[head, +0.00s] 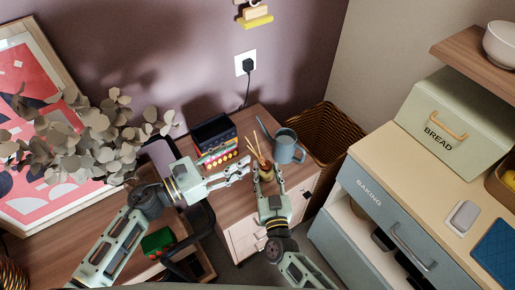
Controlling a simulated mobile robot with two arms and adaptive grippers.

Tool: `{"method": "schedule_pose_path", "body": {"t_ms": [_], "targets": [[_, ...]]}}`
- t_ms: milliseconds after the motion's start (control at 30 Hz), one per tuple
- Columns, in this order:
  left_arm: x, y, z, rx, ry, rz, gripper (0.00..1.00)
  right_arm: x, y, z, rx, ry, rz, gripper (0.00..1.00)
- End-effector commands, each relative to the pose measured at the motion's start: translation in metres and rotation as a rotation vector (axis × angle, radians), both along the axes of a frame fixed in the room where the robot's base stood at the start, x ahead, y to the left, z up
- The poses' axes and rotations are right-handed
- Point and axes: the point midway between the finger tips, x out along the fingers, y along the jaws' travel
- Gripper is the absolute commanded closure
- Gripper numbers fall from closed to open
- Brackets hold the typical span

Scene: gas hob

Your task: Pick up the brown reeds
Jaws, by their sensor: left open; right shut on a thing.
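The brown reeds (256,149) are thin sticks that fan up out of a small dark brown bottle (266,172) near the front of the small wooden cabinet. My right gripper (268,182) comes from the front with a finger on each side of the bottle and is shut on it. Its fingers hide part of the bottle. Whether the bottle touches the cabinet top cannot be told. My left gripper (246,171) is open and empty, just left of the bottle, with its fingertips pointing toward it.
A blue-grey watering can (286,148) stands close behind and right of the reeds. A dark box (213,134) and colourful items (219,153) sit behind my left gripper. A wicker basket (329,130) is at the right. A leafy plant (90,135) stands at the left.

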Motion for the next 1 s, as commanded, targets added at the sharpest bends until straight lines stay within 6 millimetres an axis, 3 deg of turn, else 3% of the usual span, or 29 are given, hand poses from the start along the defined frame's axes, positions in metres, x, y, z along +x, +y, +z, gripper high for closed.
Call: {"method": "schedule_pose_path", "body": {"t_ms": [600, 867, 1000], "targets": [[0.043, -0.056, -0.002, -0.002, 0.001, 0.0, 0.54, -0.001, -0.001, -0.002, -0.003, 0.005, 0.0, 0.92], [0.046, -0.059, -0.002, -0.002, 0.002, 0.001, 0.54, -0.001, -0.001, -0.002, -0.003, 0.005, 0.0, 0.92], [0.046, -0.059, -0.002, -0.002, 0.002, 0.001, 0.64, -0.001, -0.001, -0.002, -0.003, 0.005, 0.0, 0.92]]}}
